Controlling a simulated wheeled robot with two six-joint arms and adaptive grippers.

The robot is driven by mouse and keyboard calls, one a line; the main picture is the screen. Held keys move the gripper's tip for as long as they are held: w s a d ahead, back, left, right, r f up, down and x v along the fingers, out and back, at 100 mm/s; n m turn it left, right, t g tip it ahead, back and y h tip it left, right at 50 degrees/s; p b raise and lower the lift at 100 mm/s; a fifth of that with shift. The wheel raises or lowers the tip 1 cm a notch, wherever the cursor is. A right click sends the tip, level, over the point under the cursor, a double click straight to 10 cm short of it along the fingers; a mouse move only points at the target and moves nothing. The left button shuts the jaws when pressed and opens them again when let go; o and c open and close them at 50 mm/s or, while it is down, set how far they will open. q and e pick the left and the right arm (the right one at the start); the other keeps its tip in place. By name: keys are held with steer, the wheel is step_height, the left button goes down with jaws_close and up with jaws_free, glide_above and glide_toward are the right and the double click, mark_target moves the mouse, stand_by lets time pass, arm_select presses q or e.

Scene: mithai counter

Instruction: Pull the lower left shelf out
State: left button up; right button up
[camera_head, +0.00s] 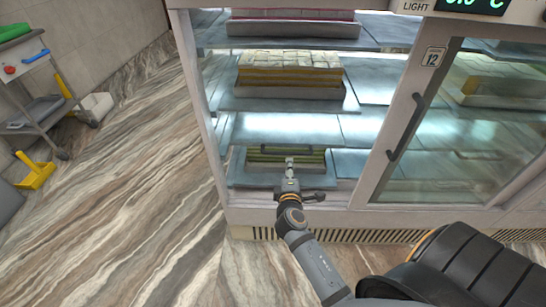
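The lower left shelf (248,180) is a pale bluish panel low in the left bay of the glass display case. A tray of green and dark striped sweets (262,157) stands on it. My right gripper (290,163) is at the front middle of this shelf, with its fingers over the shelf and in front of the sweets. The fingers are small and partly merge with the shelf behind them, so whether they are apart, shut, or touching the shelf edge cannot be told. My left gripper is not in view.
The left bay is open in front. A sliding glass door with a dark handle (405,128) covers the right side. The floor between is clear.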

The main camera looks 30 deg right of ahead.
mark_target(289, 154)
steer(key=b+x, duration=0.1)
steer(key=x, duration=0.8)
steer(key=shift+w+d+f+b, duration=0.15)
steer(key=shift+w+d+b, duration=0.05)
steer(key=shift+w+b, duration=0.1)
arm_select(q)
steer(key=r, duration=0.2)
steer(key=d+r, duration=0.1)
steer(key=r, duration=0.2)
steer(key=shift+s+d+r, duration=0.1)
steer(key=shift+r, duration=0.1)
arm_select(e)
steer(key=shift+w+d, duration=0.2)
steer(key=shift+w, duration=0.05)
jaws_close()
steer(key=shift+f, duration=0.1)
